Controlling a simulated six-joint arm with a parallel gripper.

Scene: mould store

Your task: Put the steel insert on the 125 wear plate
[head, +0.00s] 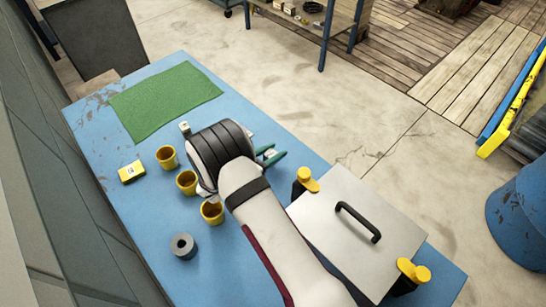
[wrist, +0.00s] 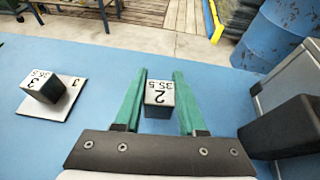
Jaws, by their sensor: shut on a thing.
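My gripper (wrist: 160,72) has two teal fingers, which also show in the head view (head: 271,156). It is shut on a small steel block (wrist: 159,97) with dark printing, a large 2 among it. The block sits between the fingers, above or at the blue table; I cannot tell its height. To the left in the wrist view, a similar printed steel block (wrist: 43,86) stands on a flat pale plate (wrist: 62,103) marked with a 1. I cannot read 125 on any plate. In the head view my gripper body hides part of the table.
A grey case (head: 330,205) with black-and-yellow clamps stands close to my gripper's right in the wrist view.

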